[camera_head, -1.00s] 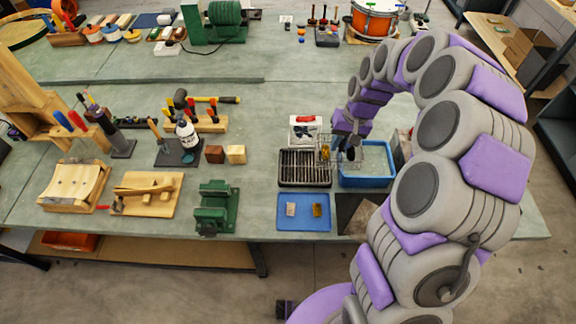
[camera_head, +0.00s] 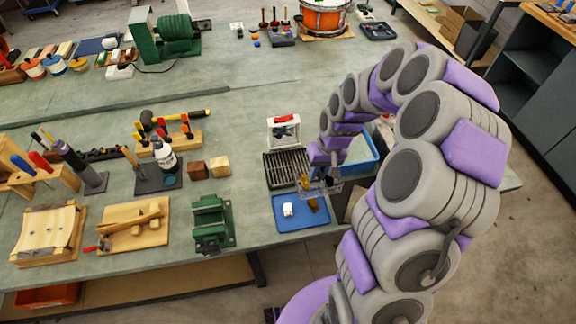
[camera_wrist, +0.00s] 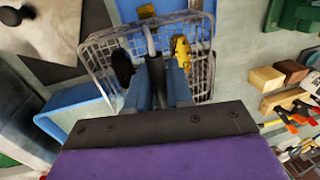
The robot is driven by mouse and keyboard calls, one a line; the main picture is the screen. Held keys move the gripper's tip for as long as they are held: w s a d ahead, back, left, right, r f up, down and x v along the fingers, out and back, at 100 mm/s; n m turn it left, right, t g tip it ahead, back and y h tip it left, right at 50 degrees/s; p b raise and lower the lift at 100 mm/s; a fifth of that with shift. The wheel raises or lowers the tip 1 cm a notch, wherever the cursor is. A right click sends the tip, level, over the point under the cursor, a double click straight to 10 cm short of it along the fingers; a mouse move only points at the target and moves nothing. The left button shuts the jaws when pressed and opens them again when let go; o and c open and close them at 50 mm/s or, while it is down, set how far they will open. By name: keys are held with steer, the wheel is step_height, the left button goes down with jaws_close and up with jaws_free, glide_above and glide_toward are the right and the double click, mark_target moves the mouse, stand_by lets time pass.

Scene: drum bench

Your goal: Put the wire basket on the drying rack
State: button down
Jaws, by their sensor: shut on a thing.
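The wire basket (camera_wrist: 97,62) hangs from my gripper (camera_wrist: 158,72), whose fingers are shut on its handle in the wrist view. A yellow thing (camera_wrist: 181,50) and a black round thing (camera_wrist: 122,66) show inside the basket's outline. In the head view, the basket (camera_head: 327,187) is small and partly behind my gripper (camera_head: 322,166). It appears at the right front of the dark slatted drying rack (camera_head: 282,171), overlapping the back of the flat blue tray (camera_head: 290,222) in the picture. Its height above them is hard to tell.
A blue tub (camera_head: 368,163) stands right of my gripper. A white box (camera_head: 284,131) with a red item stands behind the rack. A green vise (camera_head: 211,222) and wooden blocks (camera_head: 220,166) lie to the left. The blue tray holds small items.

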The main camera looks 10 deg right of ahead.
mark_target(306, 168)
steer(key=shift+s+d+f, duration=0.6)
steer(key=shift+s+d, duration=0.1)
steer(key=shift+s, duration=0.15)
steer(key=shift+a+f, duration=0.1)
steer(key=shift+f, duration=0.05)
steer(key=w+a, duration=0.2)
steer(key=w, duration=0.1)
steer(key=w+a+b, duration=0.1)
steer(key=w, duration=0.1)
steer(key=shift+w+a+f, duration=0.1)
steer(key=shift+a+f, duration=0.3)
steer(key=w+f, duration=0.1)
steer(key=w, duration=0.2)
steer(key=w+a+f+b, duration=0.1)
steer(key=w+f, duration=0.1)
steer(key=w, duration=0.1)
steer(key=w+a+f+b, duration=0.1)
steer(key=w, duration=0.2)
steer(key=shift+w+f, duration=0.15)
steer(key=shift+w, duration=0.1)
steer(key=shift+a, duration=0.1)
steer(key=c, duration=1.1)
jaws_free()
steer(key=shift+a, duration=0.25)
steer(key=shift+o, duration=0.4)
steer(key=shift+d, duration=0.25)
